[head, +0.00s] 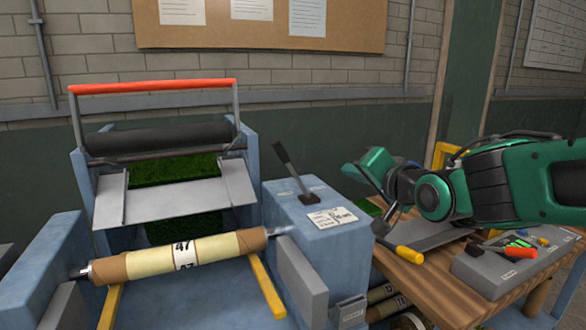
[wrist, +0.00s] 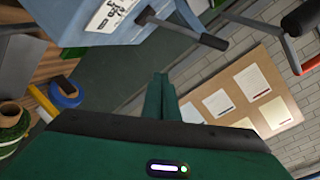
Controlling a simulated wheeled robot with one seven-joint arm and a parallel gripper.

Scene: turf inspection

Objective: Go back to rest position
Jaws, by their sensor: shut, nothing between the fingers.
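My gripper is at the end of my green arm, on the right of the head view (head: 358,172). It is raised beside the blue machine housing (head: 300,212), apart from its lever (head: 290,168). In the wrist view the green fingers (wrist: 161,78) are together, with nothing visible between them. The lever (wrist: 185,30) and the housing show at the top of that view. A roll labelled 47 (head: 140,262) lies across the yellow arms of the machine, in front of its sloping grey plate (head: 165,200).
A red bar (head: 150,86) tops the machine. A corkboard (head: 350,35) hangs on the wall behind.

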